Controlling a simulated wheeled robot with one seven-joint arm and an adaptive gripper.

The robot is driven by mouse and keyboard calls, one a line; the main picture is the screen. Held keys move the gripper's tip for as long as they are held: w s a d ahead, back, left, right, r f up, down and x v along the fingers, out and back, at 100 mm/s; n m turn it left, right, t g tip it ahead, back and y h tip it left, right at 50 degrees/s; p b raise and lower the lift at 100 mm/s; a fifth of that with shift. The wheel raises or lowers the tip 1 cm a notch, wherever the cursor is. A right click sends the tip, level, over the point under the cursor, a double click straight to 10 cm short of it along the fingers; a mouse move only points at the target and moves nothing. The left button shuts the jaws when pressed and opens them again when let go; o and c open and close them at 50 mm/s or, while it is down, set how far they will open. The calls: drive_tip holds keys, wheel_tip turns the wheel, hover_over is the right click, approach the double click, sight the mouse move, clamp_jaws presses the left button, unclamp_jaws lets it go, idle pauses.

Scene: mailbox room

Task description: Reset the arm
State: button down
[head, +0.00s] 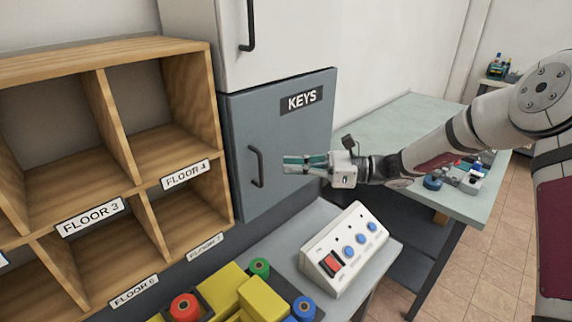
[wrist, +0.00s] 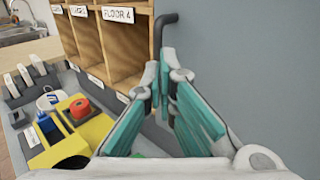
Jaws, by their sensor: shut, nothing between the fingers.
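My arm (head: 480,120) reaches in from the right in the head view. My gripper (head: 290,164) is shut and empty, with its teal fingers pointing left. It is in front of the grey KEYS cabinet door (head: 295,120), just right of the dark door handle (head: 257,167) in the picture. I cannot tell whether the fingers touch the handle. In the wrist view my gripper (wrist: 163,75) shows its fingers close together at the tips, near the dark handle (wrist: 160,32). The KEYS door is closed.
Wooden mail slots (head: 120,140) stand at left. A white button box (head: 343,250) with a red switch sits on the grey counter below my gripper, near yellow blocks (head: 220,290) and coloured spools. A pale green table (head: 390,125) with small items stands at right.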

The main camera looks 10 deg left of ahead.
drive_tip(key=d+b, duration=0.1)
drive_tip(key=d, duration=0.7)
drive_tip(key=s+d+r+n+g+h, duration=0.1)
drive_tip(key=s+d+n+h, duration=0.1)
drive_tip(key=s+n+h, duration=0.35)
drive_tip(key=s+d+r+n+h, duration=0.1)
drive_tip(key=s+r+n+h, duration=0.15)
drive_tip(key=s, duration=0.65)
drive_tip(key=s+d+r+n+t+h, duration=0.3)
drive_tip(key=s+d+n+t+h, duration=0.4)
drive_tip(key=s+d, duration=0.8)
drive_tip(key=shift+s+d+r+n+h, duration=0.15)
drive_tip(key=shift+s+d+n+h, duration=0.25)
drive_tip(key=shift+s+n+h, duration=0.85)
drive_tip(key=shift+w+m, duration=0.25)
drive_tip(key=shift+w, duration=0.15)
